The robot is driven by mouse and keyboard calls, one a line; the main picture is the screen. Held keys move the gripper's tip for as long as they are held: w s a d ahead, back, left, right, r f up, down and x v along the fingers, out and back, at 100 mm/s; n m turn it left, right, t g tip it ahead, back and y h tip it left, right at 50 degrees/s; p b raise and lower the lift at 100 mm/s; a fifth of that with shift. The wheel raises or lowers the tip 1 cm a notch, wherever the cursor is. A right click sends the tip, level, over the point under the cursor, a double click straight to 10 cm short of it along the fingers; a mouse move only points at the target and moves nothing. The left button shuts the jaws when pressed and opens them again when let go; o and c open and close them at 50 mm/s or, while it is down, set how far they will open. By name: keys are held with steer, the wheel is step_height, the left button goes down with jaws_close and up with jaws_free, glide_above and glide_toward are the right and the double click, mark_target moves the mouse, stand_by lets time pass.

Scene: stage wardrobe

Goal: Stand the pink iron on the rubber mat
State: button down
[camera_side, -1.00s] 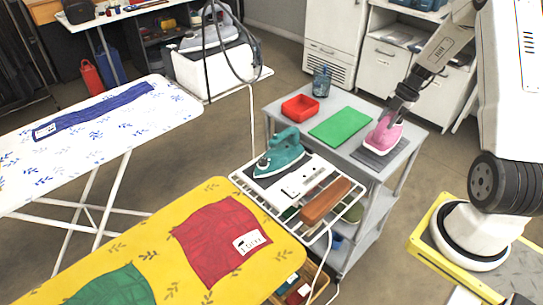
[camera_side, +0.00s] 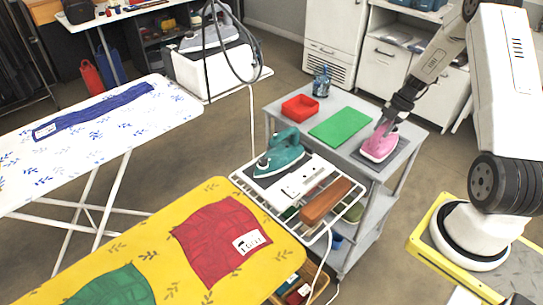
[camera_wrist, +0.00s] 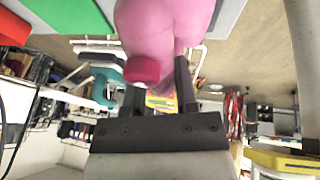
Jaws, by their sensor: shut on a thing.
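The pink iron (camera_side: 379,147) is at the right end of the grey trolley top, over the dark rubber mat (camera_side: 370,163). It looks low and close to flat, with its sole side toward the mat; I cannot tell whether it touches. My gripper (camera_side: 386,127) comes down from above right and is shut on the iron's upper part. In the wrist view the pink iron (camera_wrist: 165,25) fills the top middle, between and beyond the dark fingers of my gripper (camera_wrist: 160,85). The iron hides much of the mat.
A green mat (camera_side: 341,126), a red bin (camera_side: 300,107) and a blue bottle (camera_side: 321,82) share the trolley top (camera_side: 283,118). A teal iron (camera_side: 281,155) and a brown wooden block (camera_side: 326,200) are on the white rack in front. Ironing boards stand at left.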

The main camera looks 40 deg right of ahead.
steer(key=shift+c, duration=1.9)
jaws_free()
steer(key=shift+f, duration=0.15)
steer(key=v, duration=1.2)
steer(key=shift+r, duration=0.25)
steer(key=shift+a, duration=0.2)
